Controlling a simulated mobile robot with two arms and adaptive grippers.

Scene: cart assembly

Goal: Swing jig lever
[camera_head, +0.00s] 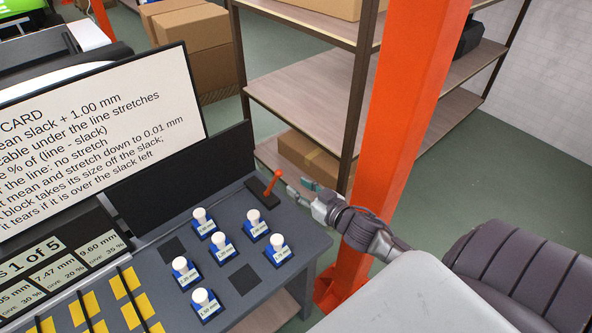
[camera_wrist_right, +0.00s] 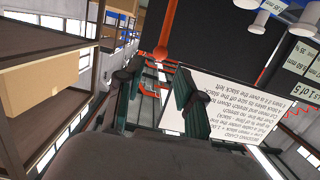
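The jig lever (camera_head: 270,184) is a thin orange-red rod with a rounded end, standing tilted at the far right corner of the dark bench (camera_head: 313,239). In the right wrist view the lever (camera_wrist_right: 168,25) hangs from the top, its ball end just ahead of the fingers. My right gripper (camera_head: 297,185) is just right of the lever, apart from it as far as I can tell. Its two dark green fingers (camera_wrist_right: 156,84) are spread with nothing between them. My left gripper is not in view.
Several blue blocks with white knobs (camera_head: 222,245) stand on the bench near the lever. A text board (camera_head: 95,140) and a dark panel (camera_head: 180,180) stand behind. An orange post (camera_head: 400,110) rises close beside my right arm. Shelves with boxes (camera_head: 310,155) are beyond.

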